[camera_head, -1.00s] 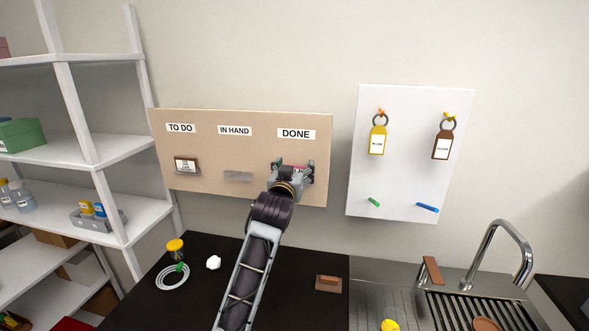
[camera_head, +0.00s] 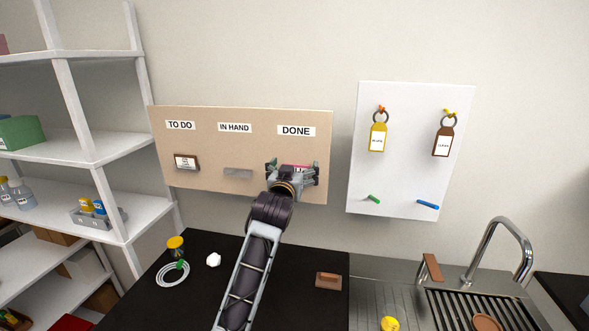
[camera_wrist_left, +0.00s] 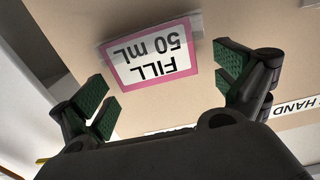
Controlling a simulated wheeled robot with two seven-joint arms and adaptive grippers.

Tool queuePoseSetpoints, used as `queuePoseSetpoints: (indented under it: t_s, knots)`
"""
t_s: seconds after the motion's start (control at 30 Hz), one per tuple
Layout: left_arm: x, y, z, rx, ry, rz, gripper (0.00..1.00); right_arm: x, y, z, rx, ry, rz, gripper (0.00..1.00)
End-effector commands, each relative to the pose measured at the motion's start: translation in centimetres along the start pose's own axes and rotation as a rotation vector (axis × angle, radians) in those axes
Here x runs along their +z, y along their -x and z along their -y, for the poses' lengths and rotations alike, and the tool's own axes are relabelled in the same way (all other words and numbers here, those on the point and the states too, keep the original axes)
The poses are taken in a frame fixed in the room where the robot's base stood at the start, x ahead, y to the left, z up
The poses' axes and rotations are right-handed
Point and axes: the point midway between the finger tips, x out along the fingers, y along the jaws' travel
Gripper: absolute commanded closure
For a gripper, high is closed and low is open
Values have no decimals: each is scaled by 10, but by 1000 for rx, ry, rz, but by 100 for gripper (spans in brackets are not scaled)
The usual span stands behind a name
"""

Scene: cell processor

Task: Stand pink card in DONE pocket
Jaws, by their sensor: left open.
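The pink card (camera_wrist_left: 150,55), lettered "FILL 50 mL", appears upside down in the left wrist view. Its lower edge sits at the grey DONE pocket (camera_wrist_left: 193,25) on the tan board. In the head view only a bit of pink (camera_head: 301,168) shows under the DONE label (camera_head: 296,131); my gripper hides the rest. My left gripper (camera_head: 293,172) is open in front of the card; in the wrist view its green-padded fingers (camera_wrist_left: 165,84) stand apart on either side, clear of it. My right gripper is not in view.
A brown-edged card (camera_head: 186,162) stands in the TO DO pocket. The IN HAND pocket (camera_head: 238,173) is empty. A white board (camera_head: 408,178) with tags and pegs hangs to the right. The dark counter (camera_head: 205,290) below holds a yellow-lidded jar (camera_head: 176,246) and a brown block (camera_head: 328,280).

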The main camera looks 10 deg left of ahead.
Motion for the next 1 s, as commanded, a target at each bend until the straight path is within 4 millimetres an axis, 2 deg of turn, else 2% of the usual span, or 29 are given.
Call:
queuePoseSetpoints:
  t_s: [0.27, 0.47, 1.0]
  knots:
    - [0, 2, 0, 0, 0, -1, 1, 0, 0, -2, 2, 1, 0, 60]
    - [0, 11, 0, 0, 0, -1, 1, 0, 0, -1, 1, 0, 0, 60]
    - [0, 64, 0, 0, 0, 0, 1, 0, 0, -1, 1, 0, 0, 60]
